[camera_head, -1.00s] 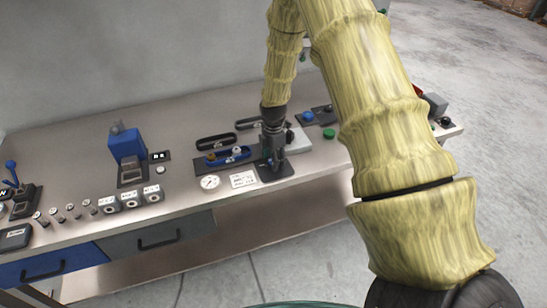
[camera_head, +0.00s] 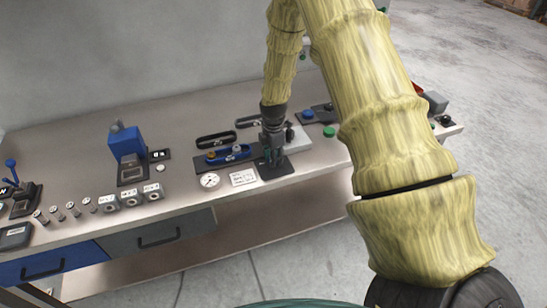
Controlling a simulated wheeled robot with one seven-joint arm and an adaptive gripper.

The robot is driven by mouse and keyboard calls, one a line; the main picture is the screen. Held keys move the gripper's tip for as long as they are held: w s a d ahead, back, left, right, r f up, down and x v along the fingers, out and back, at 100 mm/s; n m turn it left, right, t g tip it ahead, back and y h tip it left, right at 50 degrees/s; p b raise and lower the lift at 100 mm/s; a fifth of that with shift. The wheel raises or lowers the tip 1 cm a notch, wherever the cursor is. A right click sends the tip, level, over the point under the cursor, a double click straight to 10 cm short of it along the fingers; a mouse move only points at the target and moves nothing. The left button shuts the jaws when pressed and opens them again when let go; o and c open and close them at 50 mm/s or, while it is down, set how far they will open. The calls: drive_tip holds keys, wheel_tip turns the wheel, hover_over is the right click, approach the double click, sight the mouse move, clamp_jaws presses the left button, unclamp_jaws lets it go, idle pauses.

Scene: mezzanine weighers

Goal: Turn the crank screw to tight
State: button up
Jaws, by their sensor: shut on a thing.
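My gripper (camera_head: 273,158) points down over a dark plate (camera_head: 284,170) on the bench, right of the middle of the picture. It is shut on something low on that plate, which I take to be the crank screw. The fingers and wrist hide most of the crank screw, so its shape and how far it is turned cannot be told. A white label card (camera_head: 243,178) with small print lies just left of the plate.
A round gauge (camera_head: 210,181) and a blue tray (camera_head: 221,159) with small knobs are left of my gripper. A green button (camera_head: 329,132) and a blue button (camera_head: 307,115) are to the right. A blue device (camera_head: 127,146) stands further left. The bench front (camera_head: 190,203) is mostly bare.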

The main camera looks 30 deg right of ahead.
drive_tip(key=m+b, duration=0.1)
drive_tip(key=m, duration=0.5)
drive_tip(key=shift+b, duration=0.3)
drive_tip(key=m, duration=0.4)
drive_tip(key=shift+b, duration=0.3)
drive_tip(key=m, duration=0.3)
drive_tip(key=shift+m, duration=0.3)
drive_tip(key=m, duration=0.4)
drive_tip(key=shift+m+b, duration=0.3)
drive_tip(key=m, duration=0.4)
drive_tip(key=shift+w+m, duration=0.1)
drive_tip(key=shift+m, duration=0.3)
drive_tip(key=shift+r+m, duration=0.1)
drive_tip(key=shift+m, duration=0.2)
drive_tip(key=o, duration=1)
wheel_tip(320, 180, up, 12)
drive_tip(key=shift+f, duration=0.1)
